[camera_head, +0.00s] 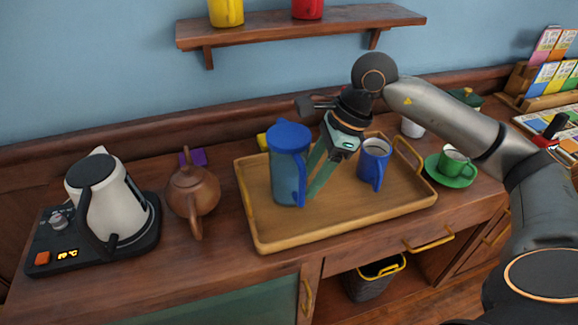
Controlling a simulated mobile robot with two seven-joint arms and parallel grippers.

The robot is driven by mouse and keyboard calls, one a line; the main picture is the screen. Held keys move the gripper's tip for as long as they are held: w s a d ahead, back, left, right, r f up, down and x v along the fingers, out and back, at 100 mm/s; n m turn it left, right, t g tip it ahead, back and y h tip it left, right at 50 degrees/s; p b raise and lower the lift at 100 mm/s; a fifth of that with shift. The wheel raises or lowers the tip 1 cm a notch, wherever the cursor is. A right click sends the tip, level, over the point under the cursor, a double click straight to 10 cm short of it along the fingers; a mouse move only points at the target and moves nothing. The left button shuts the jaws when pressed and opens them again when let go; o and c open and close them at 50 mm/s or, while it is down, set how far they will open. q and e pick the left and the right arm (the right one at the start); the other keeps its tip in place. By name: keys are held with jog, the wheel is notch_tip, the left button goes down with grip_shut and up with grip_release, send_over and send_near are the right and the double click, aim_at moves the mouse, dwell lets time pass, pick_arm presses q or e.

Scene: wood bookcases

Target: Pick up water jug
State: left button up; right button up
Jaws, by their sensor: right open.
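The water jug (286,168) is a tall blue see-through jug with a darker blue lid and handle. It stands upright on the left part of a wooden tray (258,229) in the head view. My right gripper (312,180) reaches in from the right and points down at the right side of the jug. Its greenish fingers are open beside the jug's handle, and the handle hides part of them. I cannot tell whether the fingers touch the handle. My left gripper is not in view.
A blue mug (374,160) stands on the tray just right of my gripper. A brown teapot (193,190) and a white kettle (104,196) on its base are to the left. A green cup (453,162) on a saucer is at the right. A shelf (300,27) hangs above.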

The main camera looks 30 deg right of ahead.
aim_at(301, 191)
jog(key=x, duration=0.5)
jog(key=shift+w+d, duration=0.1)
jog(key=shift+w, duration=0.1)
jog(key=shift+c, duration=0.3)
grip_shut()
dwell(0.8)
jog(key=shift+r, duration=0.1)
